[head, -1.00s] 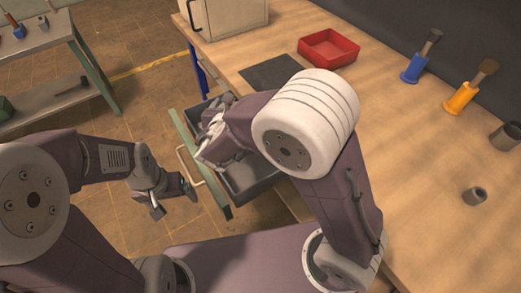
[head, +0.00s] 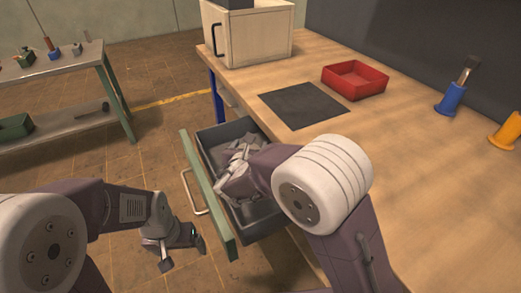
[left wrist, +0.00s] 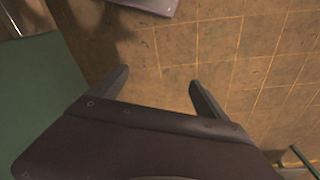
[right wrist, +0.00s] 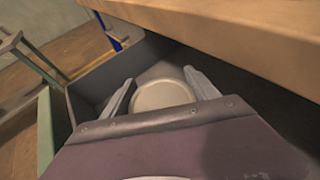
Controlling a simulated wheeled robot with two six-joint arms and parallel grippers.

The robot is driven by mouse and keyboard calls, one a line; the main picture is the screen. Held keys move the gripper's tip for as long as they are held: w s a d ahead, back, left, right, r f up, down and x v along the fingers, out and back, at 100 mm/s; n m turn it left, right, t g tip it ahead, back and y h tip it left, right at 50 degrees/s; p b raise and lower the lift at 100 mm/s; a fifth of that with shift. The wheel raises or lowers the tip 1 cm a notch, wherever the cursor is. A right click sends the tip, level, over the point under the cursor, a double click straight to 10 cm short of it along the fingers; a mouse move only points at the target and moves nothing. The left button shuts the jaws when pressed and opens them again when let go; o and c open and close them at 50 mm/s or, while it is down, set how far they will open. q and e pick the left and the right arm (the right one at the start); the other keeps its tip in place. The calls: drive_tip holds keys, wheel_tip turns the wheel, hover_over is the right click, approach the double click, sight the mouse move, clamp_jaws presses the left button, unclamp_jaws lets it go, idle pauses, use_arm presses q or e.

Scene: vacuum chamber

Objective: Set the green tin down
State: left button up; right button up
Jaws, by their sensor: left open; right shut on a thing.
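My right gripper (right wrist: 161,91) is shut on a round thing with a pale, rimmed top, which I take to be the green tin (right wrist: 163,96). Its sides are hidden, so no green shows on it. In the head view my right gripper (head: 232,163) is at the open grey drawer (head: 277,222), and the tin cannot be made out there. In the right wrist view the drawer's walls stand around the gripper. Whether the tin touches the drawer floor cannot be told. My left gripper (head: 182,252) is open and empty over the floor; it also shows in the left wrist view (left wrist: 160,85).
The drawer has a green front (head: 208,197) and hangs under the wooden bench top (head: 410,150). A dark mat (head: 303,105), a red tray (head: 355,80), and blue (head: 451,99) and orange (head: 507,131) brush holders are on the bench. A cabinet (head: 250,35) stands at its far end.

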drive_tip(key=x, duration=0.3)
drive_tip(key=b+x, duration=0.1)
drive_tip(key=x, duration=0.2)
drive_tip(key=shift+f, duration=0.5)
drive_tip(key=shift+w+d+f, duration=0.1)
drive_tip(key=shift+w, duration=0.4)
drive_tip(key=w+f+b, duration=0.2)
drive_tip(key=shift+w+d+f, duration=0.2)
drive_tip(key=shift+w+d, duration=0.15)
drive_tip(key=shift+w, duration=0.15)
drive_tip(key=shift+f, duration=0.2)
drive_tip(key=o, duration=1.4)
drive_tip(key=shift+r, duration=0.1)
